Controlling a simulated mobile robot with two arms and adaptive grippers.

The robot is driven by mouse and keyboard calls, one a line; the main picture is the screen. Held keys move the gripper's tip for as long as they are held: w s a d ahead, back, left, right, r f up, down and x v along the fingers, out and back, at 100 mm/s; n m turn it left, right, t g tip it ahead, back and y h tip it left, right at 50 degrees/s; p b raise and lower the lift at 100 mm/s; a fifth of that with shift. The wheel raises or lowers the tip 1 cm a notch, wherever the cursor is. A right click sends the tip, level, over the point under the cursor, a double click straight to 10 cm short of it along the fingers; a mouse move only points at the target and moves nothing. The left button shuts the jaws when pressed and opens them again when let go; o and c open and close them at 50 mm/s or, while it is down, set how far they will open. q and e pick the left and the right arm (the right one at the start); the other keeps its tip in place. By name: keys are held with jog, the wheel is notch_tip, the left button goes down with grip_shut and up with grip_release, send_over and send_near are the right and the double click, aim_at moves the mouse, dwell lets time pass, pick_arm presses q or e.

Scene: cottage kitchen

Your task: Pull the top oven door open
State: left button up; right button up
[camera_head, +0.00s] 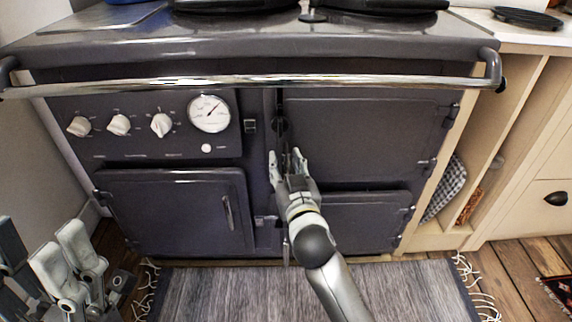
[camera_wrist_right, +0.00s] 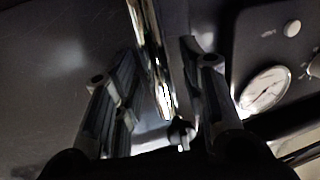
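The top oven door (camera_head: 360,138) is the dark grey upper door on the right of the range cooker; it looks shut. Its upright chrome handle is by its left edge, mostly hidden in the head view by my right gripper (camera_head: 287,158). In the right wrist view the chrome handle (camera_wrist_right: 146,40) runs down between the two fingers of my right gripper (camera_wrist_right: 157,88). These fingers are apart, with dark gaps on both sides of the handle; no firm contact shows. My left gripper (camera_head: 66,248) is at the lower left, away from the cooker, with its fingers apart and empty.
A chrome rail (camera_head: 250,82) crosses the cooker front above the doors. Knobs and a round gauge (camera_head: 209,113) are at upper left. A lower left door (camera_head: 170,205) and lower right door (camera_head: 362,222) look shut. A grey rug (camera_head: 410,290) lies on the floor in front.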

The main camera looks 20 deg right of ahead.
grip_shut()
jog(key=shift+s, duration=0.1)
